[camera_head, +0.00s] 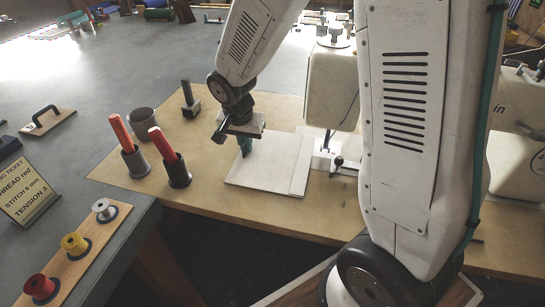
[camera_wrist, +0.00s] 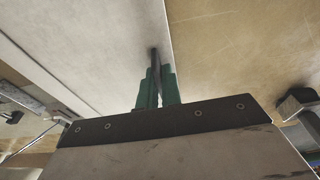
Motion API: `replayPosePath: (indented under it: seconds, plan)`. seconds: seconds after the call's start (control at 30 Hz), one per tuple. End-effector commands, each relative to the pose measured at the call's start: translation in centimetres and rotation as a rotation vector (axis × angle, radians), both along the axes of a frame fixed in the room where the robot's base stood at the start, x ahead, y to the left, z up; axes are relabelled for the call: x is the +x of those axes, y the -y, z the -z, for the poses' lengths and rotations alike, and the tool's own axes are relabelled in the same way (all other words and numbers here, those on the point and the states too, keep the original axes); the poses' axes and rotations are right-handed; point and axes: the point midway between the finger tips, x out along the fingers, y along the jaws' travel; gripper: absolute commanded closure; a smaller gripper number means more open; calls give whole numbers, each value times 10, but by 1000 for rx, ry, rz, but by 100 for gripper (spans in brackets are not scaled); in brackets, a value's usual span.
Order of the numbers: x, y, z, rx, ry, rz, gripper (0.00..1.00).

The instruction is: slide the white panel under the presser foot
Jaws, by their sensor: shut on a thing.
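The white panel (camera_head: 262,178) lies flat on the tan work board, left of the sewing machine (camera_head: 333,88). A narrow pale strip (camera_head: 302,165) runs along its right side, close to the machine's bed plate. My gripper (camera_head: 246,146) is at the panel's far left part. In the wrist view, the green fingers of my gripper (camera_wrist: 156,84) are shut on a narrow dark piece at the edge of the white panel (camera_wrist: 110,40).
Two dark cups with red sticks (camera_head: 133,160) (camera_head: 178,168) and a grey cup (camera_head: 142,121) stand left of the panel. A dark block with a post (camera_head: 190,102) stands behind. A spool rack (camera_head: 78,246) and a ticket sign (camera_head: 25,192) are at left. The board's front edge is near.

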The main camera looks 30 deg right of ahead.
Motion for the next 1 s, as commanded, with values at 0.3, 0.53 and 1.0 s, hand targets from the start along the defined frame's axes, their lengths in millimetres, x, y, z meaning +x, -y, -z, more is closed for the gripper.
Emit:
replayPosePath:
  seconds: [0.3, 0.53, 1.0]
  plan:
    - [0, 0, 0, 0, 0, 0, 100]
    - [0, 0, 0, 0, 0, 0, 100]
    - [-14, 5, 0, 0, 0, 0, 100]
